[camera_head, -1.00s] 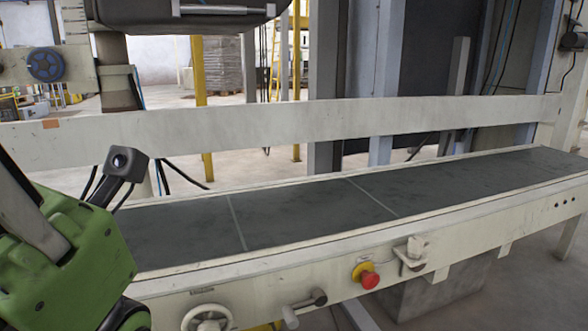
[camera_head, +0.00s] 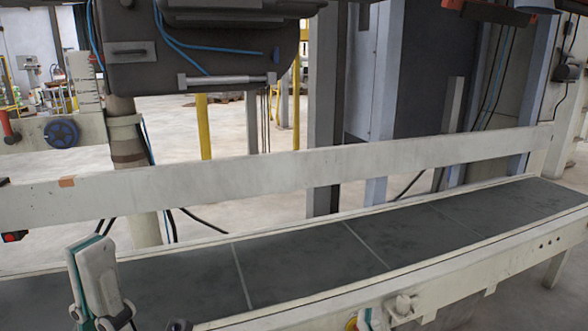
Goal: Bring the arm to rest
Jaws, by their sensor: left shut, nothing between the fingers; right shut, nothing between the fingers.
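My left gripper (camera_head: 100,290) is at the lower left, in front of the conveyor belt. It shows as a pale grey body with a teal edge and dark parts at its lower end. It is shut and holds nothing. Of my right gripper (camera_head: 178,325) only a small dark tip seems to show at the bottom edge, over the belt's near side; the rest is cut off. It is shut with nothing visible in it.
The dark conveyor belt (camera_head: 300,262) runs across the view, empty. A pale rail (camera_head: 300,168) stands behind it. A dark machine housing (camera_head: 190,60) with blue hoses hangs at upper left. A pale clamp (camera_head: 403,308) sticks out from the conveyor's near side.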

